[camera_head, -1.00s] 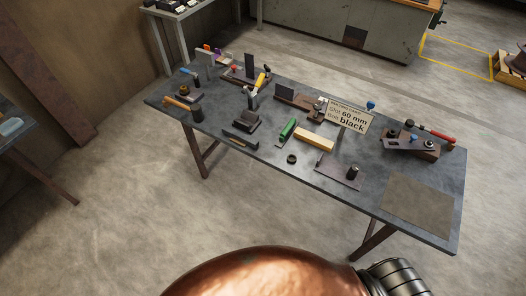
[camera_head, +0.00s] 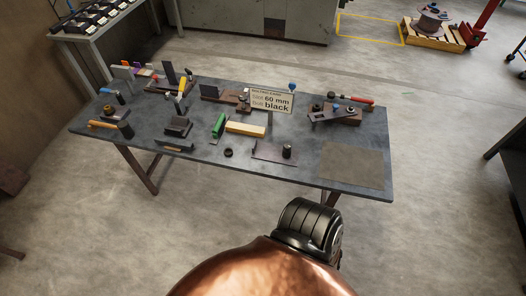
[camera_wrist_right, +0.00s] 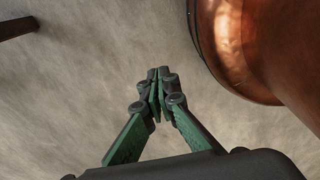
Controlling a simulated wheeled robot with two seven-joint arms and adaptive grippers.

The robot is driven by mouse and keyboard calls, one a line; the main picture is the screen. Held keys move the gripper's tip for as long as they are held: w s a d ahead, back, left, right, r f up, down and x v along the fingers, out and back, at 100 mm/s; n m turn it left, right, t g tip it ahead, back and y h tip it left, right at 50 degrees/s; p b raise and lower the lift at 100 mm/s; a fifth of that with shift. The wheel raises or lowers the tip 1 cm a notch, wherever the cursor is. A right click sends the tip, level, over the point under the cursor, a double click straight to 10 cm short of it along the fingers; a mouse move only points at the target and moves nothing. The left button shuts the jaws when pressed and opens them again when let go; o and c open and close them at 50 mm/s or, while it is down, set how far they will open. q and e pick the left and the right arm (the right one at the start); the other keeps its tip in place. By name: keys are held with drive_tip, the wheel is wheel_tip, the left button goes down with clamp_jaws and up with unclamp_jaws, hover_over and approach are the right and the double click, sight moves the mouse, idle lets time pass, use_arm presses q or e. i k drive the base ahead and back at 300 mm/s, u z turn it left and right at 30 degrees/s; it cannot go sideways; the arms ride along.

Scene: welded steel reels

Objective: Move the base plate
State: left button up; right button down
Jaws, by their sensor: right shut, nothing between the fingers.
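A thin, flat dark plate (camera_head: 262,151) lies near the front edge of the workbench (camera_head: 220,159), with a dark cylinder (camera_head: 287,151) standing at its right end. It looks like the base plate, but I cannot be certain. My right gripper (camera_wrist_right: 159,76) shows only in its wrist view. Its green-sided fingers meet at the tips, with nothing between them, above bare concrete floor and away from the bench. My left gripper is in neither view.
A brownish square sheet (camera_head: 352,167) lies at the bench's right end. A sign (camera_head: 271,101) reads "60 mm" and "black". A yellow block (camera_head: 246,129), a green tool (camera_head: 219,125) and clamps crowd the bench. A pallet (camera_head: 433,36) stands at the back right. Floor before the bench is clear.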

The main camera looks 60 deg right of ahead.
sight(266, 152)
drive_tip(key=k, duration=0.55)
drive_tip(key=z, duration=0.95)
drive_tip(key=i, duration=0.5)
